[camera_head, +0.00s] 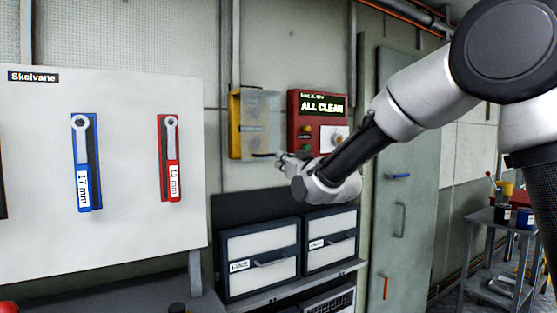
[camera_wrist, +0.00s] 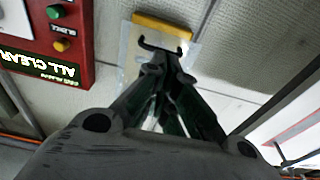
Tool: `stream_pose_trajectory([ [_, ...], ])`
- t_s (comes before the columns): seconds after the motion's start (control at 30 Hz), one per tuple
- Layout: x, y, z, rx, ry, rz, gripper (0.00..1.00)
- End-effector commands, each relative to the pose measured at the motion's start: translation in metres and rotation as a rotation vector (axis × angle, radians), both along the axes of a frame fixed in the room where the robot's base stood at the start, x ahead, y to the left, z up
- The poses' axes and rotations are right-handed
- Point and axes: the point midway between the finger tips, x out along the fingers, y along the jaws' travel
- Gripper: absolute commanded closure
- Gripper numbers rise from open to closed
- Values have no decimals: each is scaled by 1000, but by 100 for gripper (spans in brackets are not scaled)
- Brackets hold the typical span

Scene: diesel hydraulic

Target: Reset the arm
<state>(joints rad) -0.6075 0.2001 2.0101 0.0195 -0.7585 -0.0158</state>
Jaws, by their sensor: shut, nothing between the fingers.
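My arm reaches in from the right in the head view. My gripper (camera_head: 268,156) points left, in front of the wall between the yellow-framed box and the red panel. In the wrist view my gripper (camera_wrist: 162,48) is shut with nothing between the fingers. Its tips overlap the clear, yellow-edged box (camera_wrist: 162,24) on the wall. The same box (camera_head: 255,115) has a clear cover in the head view. I cannot tell whether the fingertips touch it.
A red panel (camera_head: 310,105) reading "ALL CLEAR" hangs right of the box. A white board (camera_head: 125,235) with blue and red wrench holders stands left. Two drawer units (camera_head: 260,242) sit below my gripper. A grey door (camera_head: 405,235) and a cart (camera_head: 490,218) stand right.

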Motion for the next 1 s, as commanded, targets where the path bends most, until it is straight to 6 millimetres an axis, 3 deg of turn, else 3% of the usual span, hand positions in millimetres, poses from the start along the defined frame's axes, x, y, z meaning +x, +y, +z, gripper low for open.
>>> stream_pose_trajectory([
  [0.4,-50,-34,-12,-1,1,0,100],
  [0.57,-57,-38,-23,-20,31,1,100],
  [0.67,-59,-38,-57,-98,148,3,100],
  [0.77,-73,-47,-123,-241,361,7,100],
  [0.8,-88,-58,-148,-308,460,8,100],
  [0.87,-113,-85,-176,-399,606,-5,100],
  [1.0,-183,-175,-208,-551,913,-78,100],
])
